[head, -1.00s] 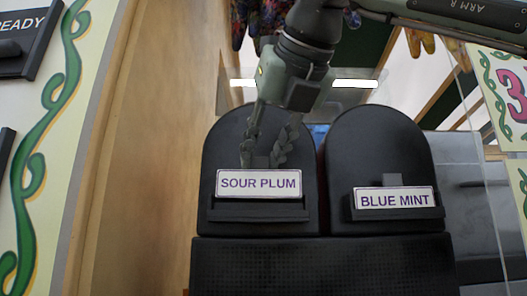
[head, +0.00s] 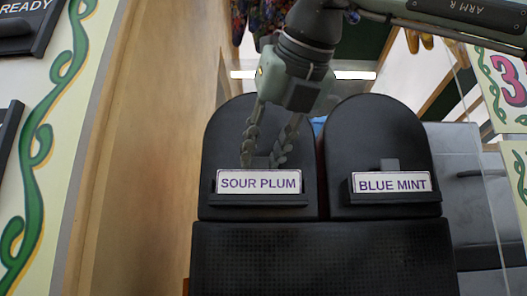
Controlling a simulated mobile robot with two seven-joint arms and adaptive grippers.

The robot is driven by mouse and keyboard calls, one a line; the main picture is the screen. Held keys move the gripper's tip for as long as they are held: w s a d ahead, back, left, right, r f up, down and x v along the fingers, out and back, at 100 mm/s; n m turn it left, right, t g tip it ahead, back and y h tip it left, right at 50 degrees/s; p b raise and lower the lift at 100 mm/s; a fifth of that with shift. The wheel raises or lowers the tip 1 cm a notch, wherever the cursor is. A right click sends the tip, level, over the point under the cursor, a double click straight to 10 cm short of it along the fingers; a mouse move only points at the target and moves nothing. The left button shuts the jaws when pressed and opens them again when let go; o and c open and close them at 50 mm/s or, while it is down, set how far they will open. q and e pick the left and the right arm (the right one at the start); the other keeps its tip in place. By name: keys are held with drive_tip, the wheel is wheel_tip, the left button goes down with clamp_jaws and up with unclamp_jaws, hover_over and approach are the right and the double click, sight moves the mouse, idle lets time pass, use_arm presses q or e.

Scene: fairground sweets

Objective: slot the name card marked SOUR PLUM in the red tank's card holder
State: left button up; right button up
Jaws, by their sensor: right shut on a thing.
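The SOUR PLUM name card (head: 260,182), white with purple letters, is upright against the front of the left dark, round-topped tank (head: 225,140). A thin strip of red shows at this tank's right side. My right gripper (head: 263,161) reaches down from above and is shut on a tab at the card's top. The card's lower edge meets the black card holder (head: 262,201), and the holder's lip seems to cover that edge. How deep the card sits in the holder is hard to tell. My left gripper is not in view.
A second dark tank (head: 370,130) stands close at the right, with a BLUE MINT card (head: 392,182) in its holder. Both tanks stand on a black textured base (head: 320,255). A wooden panel (head: 150,150) rises close at the left.

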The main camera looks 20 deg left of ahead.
drive_tip(key=shift+f, duration=0.3)
drive_tip(key=o, duration=1)
drive_tip(key=shift+r, duration=0.1)
drive_tip(key=shift+o, duration=0.2)
drive_tip(key=v, duration=1.2)
drive_tip(key=shift+s, duration=0.1)
